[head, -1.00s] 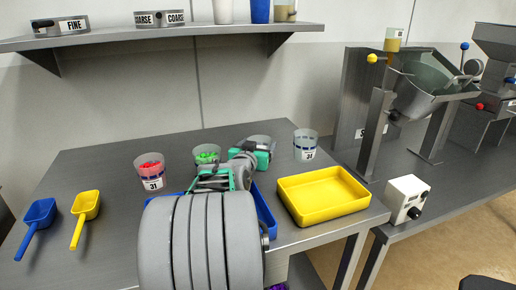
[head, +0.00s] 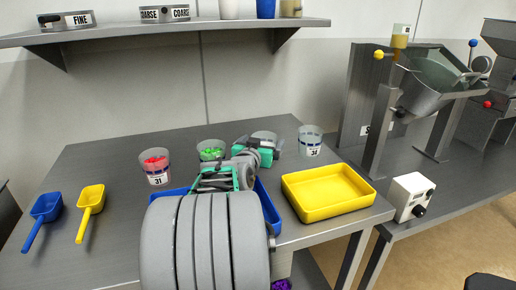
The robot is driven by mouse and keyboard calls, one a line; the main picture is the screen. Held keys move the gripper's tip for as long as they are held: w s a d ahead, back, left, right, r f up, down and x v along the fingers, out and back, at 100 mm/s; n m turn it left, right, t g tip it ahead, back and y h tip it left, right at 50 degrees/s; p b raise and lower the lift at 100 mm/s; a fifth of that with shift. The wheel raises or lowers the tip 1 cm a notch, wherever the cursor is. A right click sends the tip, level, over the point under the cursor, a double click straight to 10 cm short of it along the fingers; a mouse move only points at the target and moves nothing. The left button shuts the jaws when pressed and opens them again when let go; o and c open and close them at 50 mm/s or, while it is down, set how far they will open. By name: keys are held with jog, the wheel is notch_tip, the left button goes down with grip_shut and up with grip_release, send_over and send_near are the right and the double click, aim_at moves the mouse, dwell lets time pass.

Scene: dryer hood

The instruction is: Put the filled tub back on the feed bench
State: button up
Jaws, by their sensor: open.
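Several clear tubs stand along the back of the feed bench (head: 110,150). One tub (head: 158,178) labelled 31 holds red pieces. Another tub (head: 211,145) holds green pieces. A third tub (head: 265,136) is partly hidden behind my gripper, and its contents cannot be made out. A fourth tub (head: 310,146), at the right, has a label and looks empty. My gripper (head: 252,155) is open, over the bench just in front of the third tub. I cannot tell whether it touches that tub. My arm hides much of the bench front.
A yellow tray (head: 327,211) sits at the bench's right, and a blue tray (head: 267,207) lies partly under my arm. A blue scoop (head: 45,210) and a yellow scoop (head: 91,200) lie at left. A shelf (head: 120,35) overhangs behind. A hopper machine (head: 432,85) stands on the right-hand bench.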

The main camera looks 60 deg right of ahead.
jog(key=v, duration=1.1)
jog(key=shift+s, duration=0.1)
